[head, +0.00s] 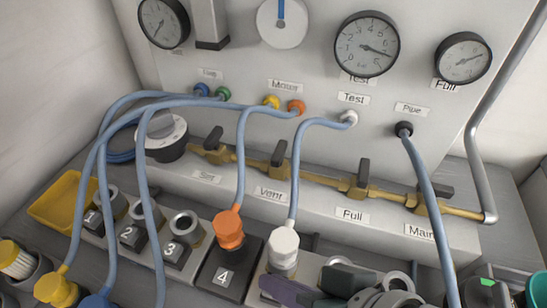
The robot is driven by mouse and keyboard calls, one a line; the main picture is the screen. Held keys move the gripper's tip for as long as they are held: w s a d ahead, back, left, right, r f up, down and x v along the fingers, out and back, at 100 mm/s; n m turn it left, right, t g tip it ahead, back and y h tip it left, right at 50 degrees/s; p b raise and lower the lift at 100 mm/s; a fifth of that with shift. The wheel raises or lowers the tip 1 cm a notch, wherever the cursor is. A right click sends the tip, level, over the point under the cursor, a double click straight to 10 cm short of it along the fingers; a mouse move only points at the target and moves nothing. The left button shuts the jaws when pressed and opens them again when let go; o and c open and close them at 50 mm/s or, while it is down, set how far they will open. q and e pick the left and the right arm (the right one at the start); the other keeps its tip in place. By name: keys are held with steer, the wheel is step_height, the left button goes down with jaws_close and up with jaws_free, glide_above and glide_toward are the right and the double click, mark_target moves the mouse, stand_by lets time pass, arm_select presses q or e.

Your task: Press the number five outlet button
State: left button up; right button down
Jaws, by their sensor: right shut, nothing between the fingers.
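The outlet row stands at the bottom of the view. Black number buttons 1 (93,220), 2 (130,235), 3 (172,253) and 4 (223,277) show in front of their sockets. The outlet right of number four holds a white hose plug (284,247). No number five is readable; the area in front of this plug is covered by my right gripper (272,287). My right gripper is shut and empty, reaching in from the lower right just in front of the white plug. Whether it touches anything there I cannot tell. My left gripper is not in view.
An orange plug (229,228) stands in outlet four. Blue hoses (241,160) arch from the panel to the outlets. A brass valve pipe (325,182) runs behind. A yellow tray (57,200) lies at left. Gauges (367,45) line the panel.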

steer(key=shift+f, duration=0.4)
steer(key=shift+r, duration=0.1)
stand_by(0.4)
steer(key=shift+r+p, duration=0.85)
steer(key=shift+p, duration=0.05)
step_height(320, 180, up, 5)
steer(key=p, duration=0.5)
steer(key=shift+p, duration=0.35)
steer(key=shift+a, duration=0.1)
stand_by(0.9)
